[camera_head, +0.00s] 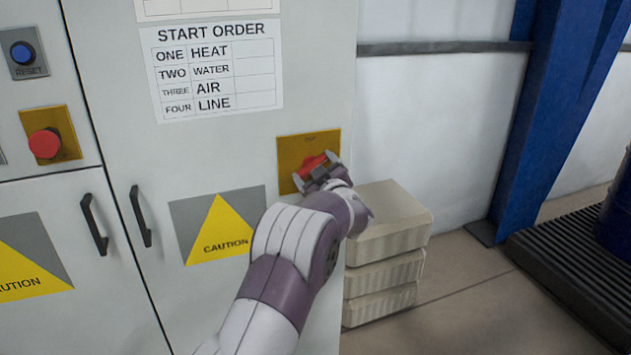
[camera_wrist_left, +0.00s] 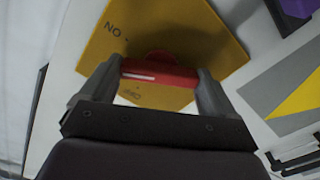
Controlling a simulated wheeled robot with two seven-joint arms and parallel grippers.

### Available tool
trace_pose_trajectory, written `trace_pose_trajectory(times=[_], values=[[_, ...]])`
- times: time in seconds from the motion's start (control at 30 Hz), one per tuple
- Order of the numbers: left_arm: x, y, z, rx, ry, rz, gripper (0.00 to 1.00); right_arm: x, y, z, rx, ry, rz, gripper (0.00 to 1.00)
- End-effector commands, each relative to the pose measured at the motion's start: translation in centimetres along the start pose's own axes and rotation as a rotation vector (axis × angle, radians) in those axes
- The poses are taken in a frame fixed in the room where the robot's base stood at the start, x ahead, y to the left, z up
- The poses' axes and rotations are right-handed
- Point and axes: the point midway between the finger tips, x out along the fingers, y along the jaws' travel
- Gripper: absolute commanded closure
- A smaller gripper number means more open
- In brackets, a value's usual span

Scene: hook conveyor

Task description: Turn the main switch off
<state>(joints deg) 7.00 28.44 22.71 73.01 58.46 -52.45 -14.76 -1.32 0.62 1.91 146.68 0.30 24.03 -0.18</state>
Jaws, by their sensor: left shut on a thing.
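The main switch is a red handle (camera_head: 313,163) on a yellow plate (camera_head: 290,152) on the cabinet's right door. In the left wrist view, the red handle (camera_wrist_left: 158,73) lies between the two fingers of my left gripper (camera_wrist_left: 158,82), which is shut on it. The yellow plate (camera_wrist_left: 185,35) behind it carries the word "NO" as seen there and another small word partly hidden below the handle. In the head view my left gripper (camera_head: 322,172) covers part of the handle, and its exact angle is hard to tell. My right gripper is not in view.
The grey cabinet (camera_head: 230,140) has a start order sheet (camera_head: 213,68), caution signs (camera_head: 218,228) and black door handles (camera_head: 141,216). A red button (camera_head: 45,143) and a blue reset button (camera_head: 22,52) are at left. Stacked pale blocks (camera_head: 385,235) stand right of the cabinet, near a blue post (camera_head: 550,110).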

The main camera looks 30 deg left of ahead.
Motion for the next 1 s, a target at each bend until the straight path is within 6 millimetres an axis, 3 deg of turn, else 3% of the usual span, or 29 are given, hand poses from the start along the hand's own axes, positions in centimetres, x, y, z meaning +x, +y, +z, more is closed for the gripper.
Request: trace_pose_trajectory(times=[0.03, 0.4, 1.0], values=[[0.0, -0.3, 0.5, -0.044, 0.000, 0.000, 0.41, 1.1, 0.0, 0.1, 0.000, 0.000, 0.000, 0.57], [0.0, -0.3, 0.6, -0.394, -0.001, 0.000, 0.41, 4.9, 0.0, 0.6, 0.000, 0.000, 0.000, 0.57], [0.0, -0.2, 0.4, -0.898, -0.002, -0.001, 0.41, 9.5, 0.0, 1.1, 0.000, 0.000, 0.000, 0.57]])
